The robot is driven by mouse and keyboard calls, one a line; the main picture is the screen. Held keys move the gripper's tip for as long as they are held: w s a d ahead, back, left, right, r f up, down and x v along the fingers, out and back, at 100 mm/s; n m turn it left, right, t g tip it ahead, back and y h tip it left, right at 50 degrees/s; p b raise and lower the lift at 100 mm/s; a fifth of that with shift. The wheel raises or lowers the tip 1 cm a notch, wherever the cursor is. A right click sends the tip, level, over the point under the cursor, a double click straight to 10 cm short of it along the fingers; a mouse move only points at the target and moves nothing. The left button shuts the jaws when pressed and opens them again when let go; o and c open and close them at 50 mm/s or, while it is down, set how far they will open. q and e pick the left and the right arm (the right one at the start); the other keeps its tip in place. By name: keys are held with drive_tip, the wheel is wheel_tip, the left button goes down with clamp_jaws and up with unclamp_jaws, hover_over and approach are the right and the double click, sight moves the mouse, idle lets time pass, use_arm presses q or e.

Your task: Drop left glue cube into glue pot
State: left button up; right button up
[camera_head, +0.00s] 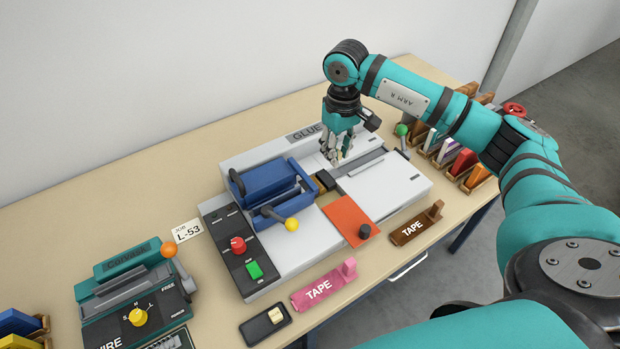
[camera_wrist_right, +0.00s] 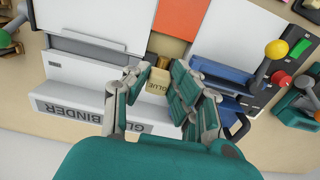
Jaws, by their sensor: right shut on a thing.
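My right gripper (camera_head: 337,156) is over the back of the white glue binder. In the right wrist view its fingers (camera_wrist_right: 163,85) are shut on a tan glue cube (camera_wrist_right: 158,80) marked GLUE. The head view hardly shows this cube among the fingers. The glue pot (camera_head: 325,181) is a small brown-and-dark box in the binder's middle, beside the blue carriage. It shows partly in the right wrist view (camera_wrist_right: 166,47), just beyond the held cube; its inside is hidden. Another cream glue cube (camera_head: 275,315) sits in the black tray (camera_head: 255,331) in front. My left gripper is not in view.
The blue carriage (camera_head: 270,180) with a yellow-knobbed lever stands left of the pot. An orange plate (camera_head: 348,217) lies in front. Pink (camera_head: 322,287) and brown (camera_head: 414,225) tape holders stand at the front. Racks (camera_head: 465,160) stand right; a green-topped device (camera_head: 130,260) stands left.

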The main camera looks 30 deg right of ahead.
drive_tip(key=shift+s+f+b, duration=0.3)
drive_tip(key=shift+f, duration=0.3)
wheel_tip(320, 180, down, 4)
drive_tip(key=shift+f+b, duration=0.25)
drive_tip(key=shift+b, duration=0.65)
drive_tip(key=o, duration=0.9)
drive_tip(key=shift+w, duration=0.1)
drive_tip(key=shift+c, duration=0.2)
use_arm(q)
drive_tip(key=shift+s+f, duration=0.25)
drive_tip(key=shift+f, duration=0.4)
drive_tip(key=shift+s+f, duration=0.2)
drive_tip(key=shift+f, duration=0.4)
use_arm(e)
wheel_tip(320, 180, up, 12)
